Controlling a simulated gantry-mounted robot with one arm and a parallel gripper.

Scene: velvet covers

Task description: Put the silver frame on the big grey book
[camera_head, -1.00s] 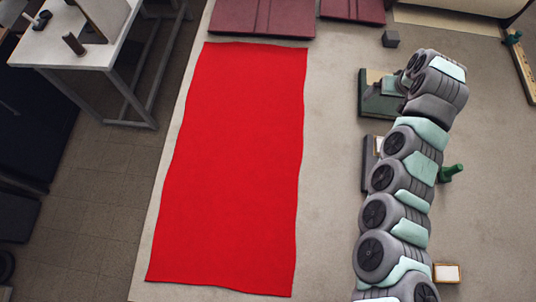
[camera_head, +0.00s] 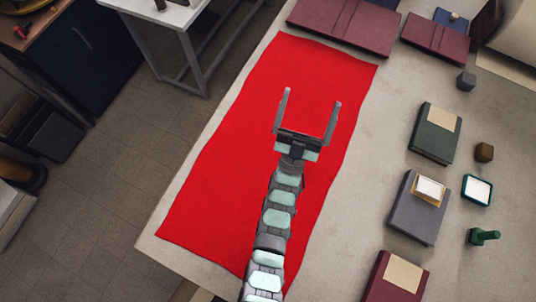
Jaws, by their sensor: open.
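The big grey book (camera_head: 408,219) lies flat on the pale surface, right of the red cloth. A small pale frame (camera_head: 430,187) with a white face and a thin rim lies on the book's cream label, toward its upper end; it looks like the silver frame, though its rim is too small to judge surely. My gripper (camera_head: 312,97) is open and empty over the upper part of the red cloth (camera_head: 225,185), well left of the book and apart from it.
A teal frame (camera_head: 477,190) and a green object (camera_head: 484,237) lie right of the grey book. A green book (camera_head: 435,133) is above it, a dark red book (camera_head: 394,279) below. Two small blocks (camera_head: 484,152) (camera_head: 466,81) and maroon folders (camera_head: 345,25) lie farther up.

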